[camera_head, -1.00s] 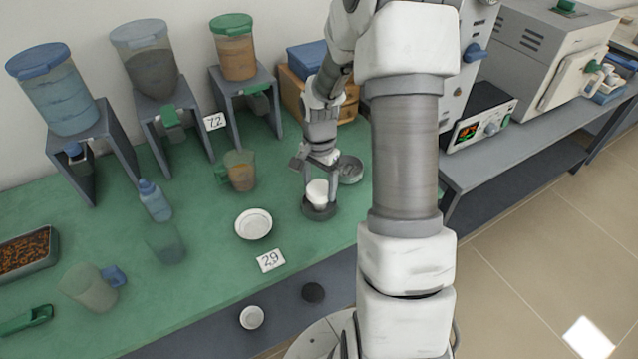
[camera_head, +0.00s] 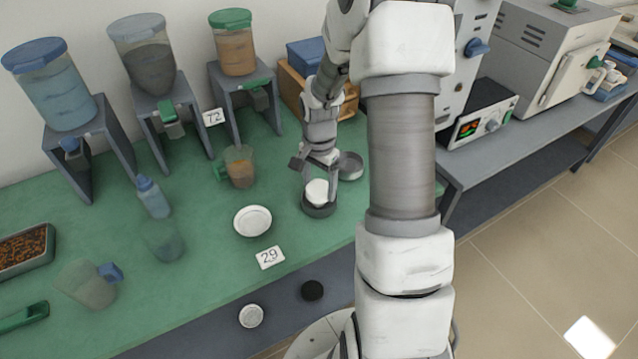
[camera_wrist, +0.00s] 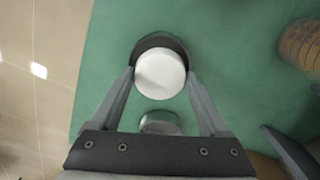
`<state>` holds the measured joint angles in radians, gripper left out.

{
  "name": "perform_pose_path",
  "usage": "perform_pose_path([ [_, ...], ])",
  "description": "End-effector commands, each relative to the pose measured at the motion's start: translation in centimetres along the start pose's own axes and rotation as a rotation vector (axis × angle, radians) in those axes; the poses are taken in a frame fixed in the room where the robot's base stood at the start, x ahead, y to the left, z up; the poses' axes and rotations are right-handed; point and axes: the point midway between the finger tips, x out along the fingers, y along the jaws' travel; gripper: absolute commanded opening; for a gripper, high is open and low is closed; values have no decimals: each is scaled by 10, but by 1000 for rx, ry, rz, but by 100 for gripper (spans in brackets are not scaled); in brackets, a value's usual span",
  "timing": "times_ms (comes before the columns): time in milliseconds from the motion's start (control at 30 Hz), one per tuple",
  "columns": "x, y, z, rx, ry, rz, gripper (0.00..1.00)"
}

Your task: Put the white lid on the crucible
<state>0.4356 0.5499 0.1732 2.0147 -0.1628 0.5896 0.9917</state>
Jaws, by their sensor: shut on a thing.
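The white lid (camera_head: 317,190) is a smooth, thick round disc between the fingers of my gripper (camera_head: 319,180). In the wrist view the lid (camera_wrist: 160,74) fills the gap between the fingertips of my gripper (camera_wrist: 160,76), which is shut on it. Directly beneath is a dark grey round vessel, which I take for the crucible (camera_head: 319,209). In the wrist view the crucible's dark rim (camera_wrist: 158,40) shows beyond the lid's far edge, so the two look slightly off-centre. I cannot tell whether they touch.
A grey round dish (camera_head: 350,166) stands close behind the gripper. A white dish (camera_head: 252,221) and an amber beaker (camera_head: 239,167) stand to the left on the green table (camera_head: 205,272). A white disc (camera_head: 251,316) and a black disc (camera_head: 312,291) lie lower, in front.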

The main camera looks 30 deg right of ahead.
Motion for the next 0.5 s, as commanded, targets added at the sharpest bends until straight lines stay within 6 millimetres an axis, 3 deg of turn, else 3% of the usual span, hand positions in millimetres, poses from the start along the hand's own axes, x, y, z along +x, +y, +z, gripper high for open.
perform_pose_path([
  [233,0,0,0,0,0,0,27],
  [267,0,0,0,0,0,0,84],
  [367,0,0,0,0,0,0,100],
  [500,0,0,0,0,0,0,100],
])
